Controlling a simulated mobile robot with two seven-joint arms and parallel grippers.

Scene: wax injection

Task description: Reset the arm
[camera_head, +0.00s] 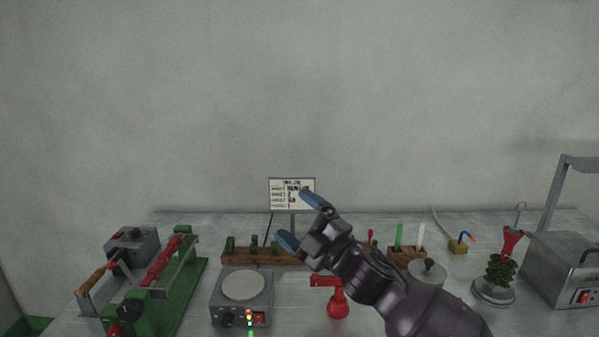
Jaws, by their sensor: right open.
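My right gripper (299,220) is in the middle of the head view, raised above the table. Its two blue-tipped fingers are apart with nothing between them, and they point up and to the left. The gripper covers part of a small white sign (281,194) on a stand behind it. My right arm comes in from the lower right and hides part of the table. My left gripper is not in view.
The grey table (360,222) holds a green-based machine (190,280) at left, a round-plated device (243,287), a wooden rack (262,257), a red tool (337,300), a plant-like piece on a stand (500,270) and a metal box (565,268). The space above is free.

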